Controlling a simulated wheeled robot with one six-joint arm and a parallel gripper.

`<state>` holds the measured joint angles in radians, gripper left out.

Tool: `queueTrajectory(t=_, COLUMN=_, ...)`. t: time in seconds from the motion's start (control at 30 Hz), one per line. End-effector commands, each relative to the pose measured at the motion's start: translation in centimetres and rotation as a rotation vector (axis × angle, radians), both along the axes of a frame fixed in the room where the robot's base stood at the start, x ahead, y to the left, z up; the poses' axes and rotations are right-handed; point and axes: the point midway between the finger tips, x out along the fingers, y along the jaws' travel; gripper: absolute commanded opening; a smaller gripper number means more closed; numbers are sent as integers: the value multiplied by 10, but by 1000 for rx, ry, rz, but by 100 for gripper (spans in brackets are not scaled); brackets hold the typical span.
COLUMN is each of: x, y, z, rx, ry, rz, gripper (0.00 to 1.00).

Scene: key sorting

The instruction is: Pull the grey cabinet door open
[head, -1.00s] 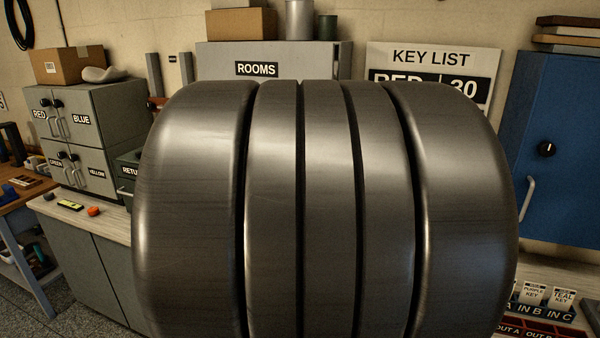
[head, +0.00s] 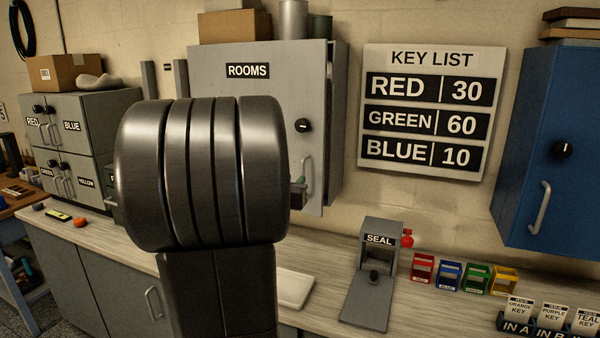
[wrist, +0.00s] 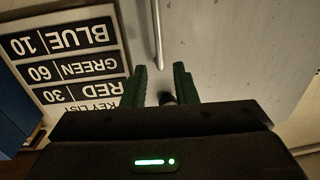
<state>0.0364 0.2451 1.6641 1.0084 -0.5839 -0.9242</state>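My arm hides the door's lower left. My gripper (head: 298,190) shows only as a small green fingertip near the handle. In the upside-down wrist view my gripper (wrist: 160,75) is open and empty, its green fingers apart. The knob (wrist: 167,98) shows between them and the handle (wrist: 158,35) beyond; contact cannot be told.
A KEY LIST sign (head: 430,110) hangs right of the cabinet, then a blue cabinet (head: 550,130). On the counter (head: 345,255) are a SEAL device (head: 378,275), several small coloured bins and a key rack (head: 545,328). Small grey lockers (head: 75,150) stand left.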

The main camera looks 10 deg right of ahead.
Motion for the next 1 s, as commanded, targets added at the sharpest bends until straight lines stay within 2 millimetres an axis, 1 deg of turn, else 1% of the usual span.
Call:
queueTrajectory(t=0.03, x=10, y=-7, z=-1, rx=0, ry=1, rz=-3, gripper=26)
queueTrajectory(t=0.2, x=39, y=-23, z=0, rx=0, ry=0, rz=-2, gripper=26)
queueTrajectory(t=0.4, x=63, y=-37, z=0, rx=0, ry=1, rz=-1, gripper=26)
queueTrajectory(t=0.6, x=73, y=-42, z=-1, rx=0, ry=1, rz=1, gripper=26)
queueTrajectory(t=0.87, x=73, y=-42, z=0, rx=0, ry=1, rz=1, gripper=26)
queueTrajectory(t=0.9, x=73, y=-42, z=0, rx=0, ry=1, rz=1, gripper=18)
queueTrajectory(t=1.0, x=73, y=-42, z=0, rx=0, ry=0, rz=1, gripper=0)
